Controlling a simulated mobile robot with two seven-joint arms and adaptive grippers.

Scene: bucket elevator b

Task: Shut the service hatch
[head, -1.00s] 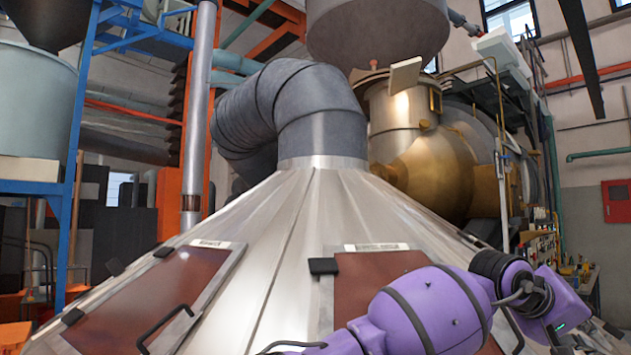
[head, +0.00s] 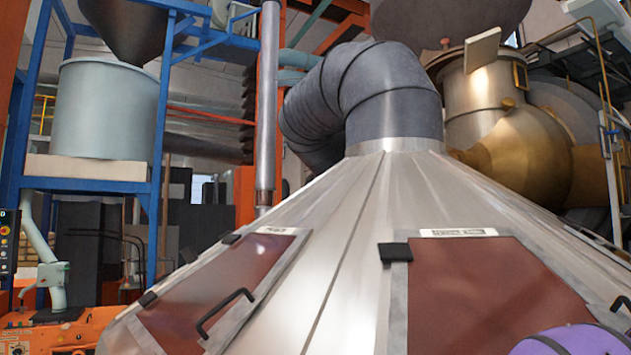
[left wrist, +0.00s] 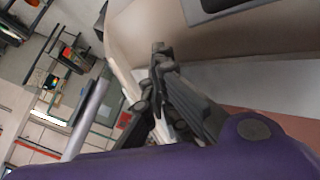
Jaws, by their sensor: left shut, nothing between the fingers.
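A sloping metal cone fills the lower middle of the head view and carries two reddish-brown hatch panels. The left panel (head: 215,285) has a black bar handle (head: 226,312) and black hinge blocks on its left edge. The right panel (head: 490,290) has a black block at its upper left corner, and its lower part is cut off by the frame. Both look flat along the cone; I cannot tell whether either stands slightly open. My left gripper (left wrist: 160,50) shows in the left wrist view, shut and empty, in front of a pale curved surface. My right gripper is not in view.
A large grey duct (head: 390,95) rises from the cone's top. A brass-coloured vessel (head: 515,150) stands behind it at right. A blue frame with a pale tank (head: 105,110) and orange machinery (head: 60,330) stand at left. A purple arm link of mine shows at bottom right.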

